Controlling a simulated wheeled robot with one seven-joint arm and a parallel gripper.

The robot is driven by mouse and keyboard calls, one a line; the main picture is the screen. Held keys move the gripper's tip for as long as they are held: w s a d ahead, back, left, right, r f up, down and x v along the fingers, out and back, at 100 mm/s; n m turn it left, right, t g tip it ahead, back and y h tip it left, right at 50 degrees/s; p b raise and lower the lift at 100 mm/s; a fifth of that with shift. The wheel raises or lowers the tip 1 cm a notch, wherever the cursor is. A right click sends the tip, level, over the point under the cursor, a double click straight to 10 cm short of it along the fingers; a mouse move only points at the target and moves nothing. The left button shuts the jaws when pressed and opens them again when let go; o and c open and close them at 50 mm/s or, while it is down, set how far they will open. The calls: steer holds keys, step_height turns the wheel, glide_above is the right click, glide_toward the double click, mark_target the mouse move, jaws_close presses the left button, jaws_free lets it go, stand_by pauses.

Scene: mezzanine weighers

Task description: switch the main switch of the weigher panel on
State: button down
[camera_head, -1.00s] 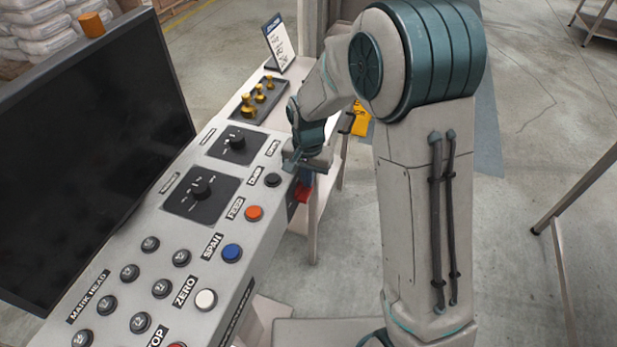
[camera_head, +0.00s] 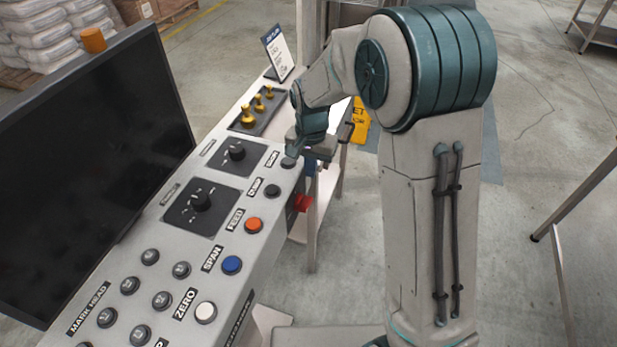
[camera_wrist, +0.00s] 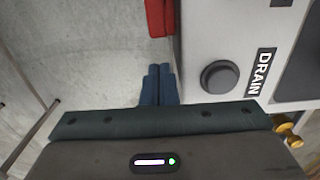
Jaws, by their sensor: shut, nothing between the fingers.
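The weigher panel (camera_head: 222,267) is a pale console with labelled buttons and dials on its sloped top. A red part (camera_head: 303,203), apparently the main switch, sticks out from its right side face, below the DUMP button. It also shows in the wrist view as a red block (camera_wrist: 159,16) at the top edge, partly cut off; its on or off position cannot be told. My gripper (camera_head: 310,168) is beside the panel's right edge, near the DRAIN button (camera_head: 289,163). In the wrist view its blue fingers (camera_wrist: 158,86) are together and empty, apart from the red block.
The DRAIN button (camera_wrist: 220,77) is close to the fingers. A dark monitor (camera_head: 90,165) stands along the panel's left.

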mark_target(310, 199)
step_height(310, 199, up, 8)
steer(key=w+d, duration=0.1)
steer(key=w, duration=0.1)
steer(key=shift+w+b, duration=0.25)
steer(key=shift+b, duration=0.15)
steer(key=shift+f, duration=0.1)
steer(key=m+g, duration=0.1)
steer(key=m, duration=0.5)
steer(key=m+g, duration=0.1)
steer(key=m, duration=0.5)
steer(key=m+g+y, duration=0.1)
steer(key=m, duration=0.5)
steer(key=shift+d+g+p, duration=0.3)
steer(key=shift+d+p, duration=0.05)
steer(key=shift+s, duration=0.1)
steer(key=shift+f, duration=0.1)
steer(key=p+x, duration=0.1)
steer(key=x, duration=0.6)
steer(key=p+x, duration=0.1)
steer(key=x, duration=0.6)
steer(key=shift+a, duration=0.2)
